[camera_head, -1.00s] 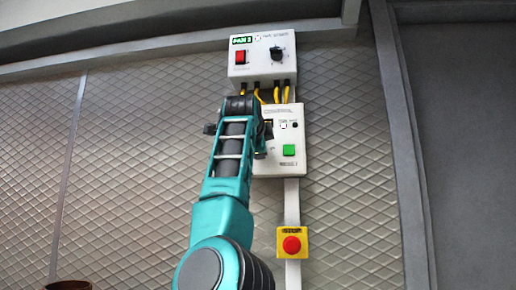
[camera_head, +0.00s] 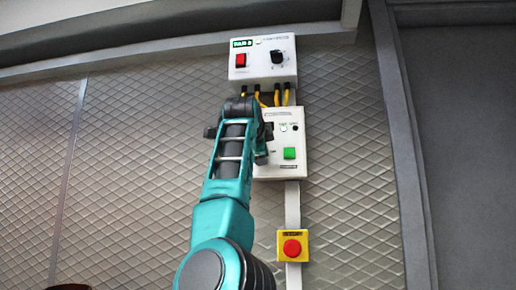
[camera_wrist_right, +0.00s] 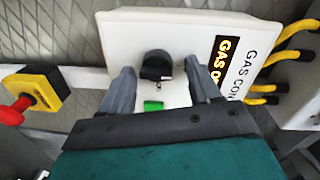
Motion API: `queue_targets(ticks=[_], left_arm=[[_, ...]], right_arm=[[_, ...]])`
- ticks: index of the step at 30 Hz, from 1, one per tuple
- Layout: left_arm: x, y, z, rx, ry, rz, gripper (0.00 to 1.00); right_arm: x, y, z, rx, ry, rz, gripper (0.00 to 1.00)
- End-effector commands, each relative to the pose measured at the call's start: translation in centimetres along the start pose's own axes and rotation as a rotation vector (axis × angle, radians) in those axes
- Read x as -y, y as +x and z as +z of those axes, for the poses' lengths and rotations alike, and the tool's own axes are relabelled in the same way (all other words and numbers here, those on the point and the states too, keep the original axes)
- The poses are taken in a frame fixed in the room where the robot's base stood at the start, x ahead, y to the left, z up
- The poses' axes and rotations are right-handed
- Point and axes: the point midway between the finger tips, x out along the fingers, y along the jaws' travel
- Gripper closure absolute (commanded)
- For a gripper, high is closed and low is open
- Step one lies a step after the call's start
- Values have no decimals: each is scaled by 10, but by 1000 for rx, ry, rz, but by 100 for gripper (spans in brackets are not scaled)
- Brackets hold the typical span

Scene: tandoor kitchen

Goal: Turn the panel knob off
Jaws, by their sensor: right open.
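In the right wrist view, a white gas control panel (camera_wrist_right: 188,28) bears a black knob (camera_wrist_right: 157,62) and a green button (camera_wrist_right: 153,105). My right gripper (camera_wrist_right: 159,68) is open, with one finger on each side of the knob. I cannot tell whether the fingers touch it. In the head view, the same panel (camera_head: 294,170) is the lower of two white boxes on the wall. My right arm (camera_head: 228,170) covers its left part and hides the knob there. My left gripper is not in view.
Above, a second white box (camera_head: 263,70) carries a red switch and another black knob (camera_head: 277,56). Yellow cables (camera_head: 286,94) run between the boxes. A red emergency button (camera_head: 292,248) on a yellow housing sits below. The tiled wall (camera_head: 130,180) to the left is clear.

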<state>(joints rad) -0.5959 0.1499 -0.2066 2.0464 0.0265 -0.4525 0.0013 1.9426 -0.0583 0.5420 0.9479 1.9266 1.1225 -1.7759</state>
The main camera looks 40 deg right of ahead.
Motion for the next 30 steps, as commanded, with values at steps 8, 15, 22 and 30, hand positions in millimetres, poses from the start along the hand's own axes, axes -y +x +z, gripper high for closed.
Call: queue_targets(ticks=[8, 15, 22, 30], left_arm=[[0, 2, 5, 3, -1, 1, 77], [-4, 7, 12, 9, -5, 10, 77], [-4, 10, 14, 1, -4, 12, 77], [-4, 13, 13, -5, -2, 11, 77]], right_arm=[[-2, -10, 1, 1, 1, 1, 38], [-3, -58, 2, 3, 2, -2, 38], [-2, -105, 1, 2, 2, -1, 38], [0, -128, 0, 0, 0, 1, 38]])
